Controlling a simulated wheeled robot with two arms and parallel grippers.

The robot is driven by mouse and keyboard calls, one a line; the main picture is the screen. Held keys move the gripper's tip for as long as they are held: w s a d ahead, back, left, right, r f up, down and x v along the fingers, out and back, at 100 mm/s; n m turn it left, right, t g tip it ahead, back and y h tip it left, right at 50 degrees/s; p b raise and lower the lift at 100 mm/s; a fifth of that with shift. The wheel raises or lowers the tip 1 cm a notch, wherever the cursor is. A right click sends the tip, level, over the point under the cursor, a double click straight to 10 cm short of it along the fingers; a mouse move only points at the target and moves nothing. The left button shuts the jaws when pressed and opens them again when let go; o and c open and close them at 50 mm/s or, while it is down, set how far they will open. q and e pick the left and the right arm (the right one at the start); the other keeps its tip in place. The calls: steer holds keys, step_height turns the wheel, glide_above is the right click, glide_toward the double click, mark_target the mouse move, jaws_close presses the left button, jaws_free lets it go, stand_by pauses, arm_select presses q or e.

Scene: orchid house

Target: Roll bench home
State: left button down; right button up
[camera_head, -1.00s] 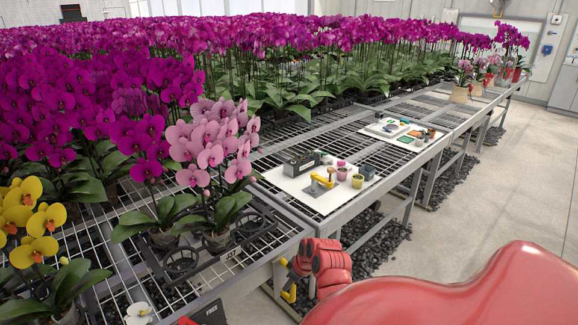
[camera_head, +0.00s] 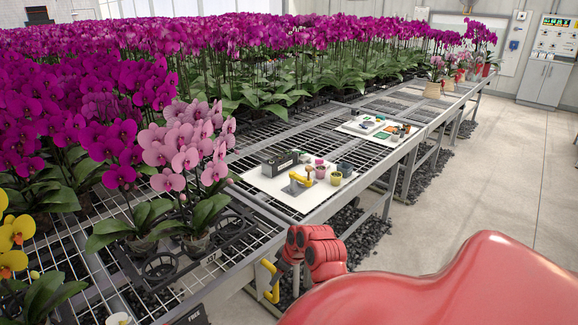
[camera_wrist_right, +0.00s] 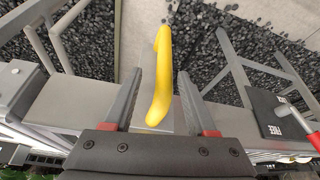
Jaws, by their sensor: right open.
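The slatted metal bench (camera_head: 285,222) runs from the lower left toward the back right, loaded with orchids. A yellow handle (camera_head: 270,281) stands at its near side, beside my red right arm. In the right wrist view the yellow handle (camera_wrist_right: 160,85) lies between the two fingers of my right gripper (camera_wrist_right: 158,78). The fingers are spread, with gaps visible on both sides of the handle. My left gripper is not in view.
A white board (camera_head: 300,192) with a yellow tool and small pots lies on the bench. Another board (camera_head: 378,128) lies farther back. Dark gravel (camera_head: 365,242) covers the ground under the bench. Bare concrete floor (camera_head: 500,150) is open at the right. A grey cabinet (camera_head: 544,82) stands at the back right.

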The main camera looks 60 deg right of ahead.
steer(key=p+v, duration=0.2)
steer(key=v, duration=0.9)
steer(key=shift+r, duration=0.2)
steer(key=shift+s, duration=0.1)
